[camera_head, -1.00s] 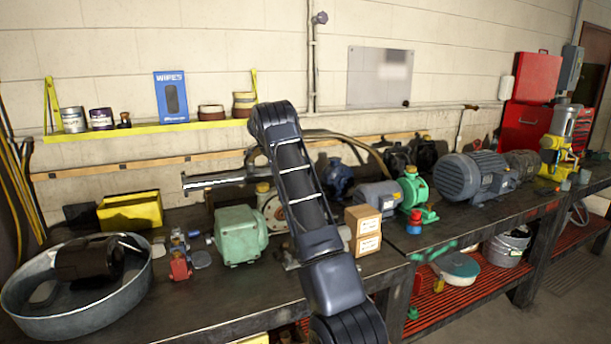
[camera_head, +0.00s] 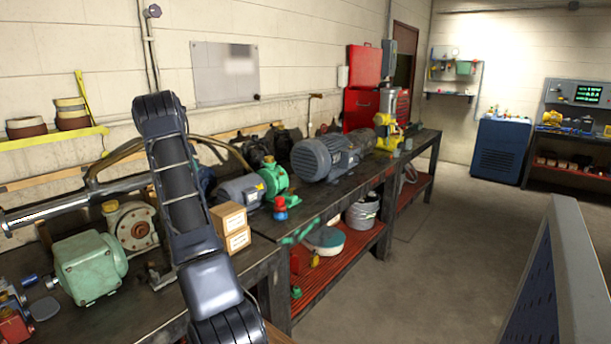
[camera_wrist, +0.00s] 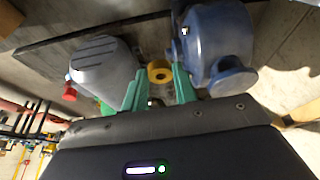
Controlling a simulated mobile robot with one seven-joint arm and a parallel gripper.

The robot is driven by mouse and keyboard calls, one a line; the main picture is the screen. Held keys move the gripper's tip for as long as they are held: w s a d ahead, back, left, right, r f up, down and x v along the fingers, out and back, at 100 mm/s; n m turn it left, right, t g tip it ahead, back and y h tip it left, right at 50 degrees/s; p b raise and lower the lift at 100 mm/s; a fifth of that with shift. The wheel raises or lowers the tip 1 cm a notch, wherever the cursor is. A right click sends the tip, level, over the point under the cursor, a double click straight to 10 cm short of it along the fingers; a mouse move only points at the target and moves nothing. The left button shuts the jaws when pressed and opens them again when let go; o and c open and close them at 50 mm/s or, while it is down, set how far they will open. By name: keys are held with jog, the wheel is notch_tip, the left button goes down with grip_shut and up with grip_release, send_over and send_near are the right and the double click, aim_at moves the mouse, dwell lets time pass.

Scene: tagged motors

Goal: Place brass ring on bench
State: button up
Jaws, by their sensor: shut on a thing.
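The brass ring (camera_wrist: 159,71) is a small yellow ring with a dark hole. In the wrist view it sits between the tips of the green fingers of my gripper (camera_wrist: 160,88), which is shut on it. The ring and my gripper do not show in the head view, where my arm covers part of the bench. The long dark bench (camera_head: 130,322) runs along the wall and carries motors and pumps. In the wrist view the ring is seen between a grey motor (camera_wrist: 100,68) and a blue pump (camera_wrist: 220,45); its height above the bench is unclear.
Floor (camera_head: 440,240) is open at right, beside a blue panel (camera_head: 555,285).

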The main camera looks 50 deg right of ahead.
jog(key=shift+m, duration=0.4)
jog(key=s+d, duration=0.5)
jog(key=d, duration=0.2)
jog(key=s+d, duration=1.1)
jog(key=d, duration=0.2)
jog(key=shift+s+d, duration=0.35)
jog(key=s+d, duration=0.9)
jog(key=s, duration=0.3)
send_over(309, 206)
jog(key=a, duration=0.2)
jog(key=shift+m+g, duration=0.3)
jog(key=f, duration=1.9)
jog(key=shift+w+d+f, duration=0.15)
jog(key=shift+d+f, duration=0.05)
jog(key=shift+f, duration=0.2)
jog(key=o, duration=1)
jog(key=shift+f, duration=0.15)
jog(key=v, duration=1.2)
jog(key=shift+a, duration=0.2)
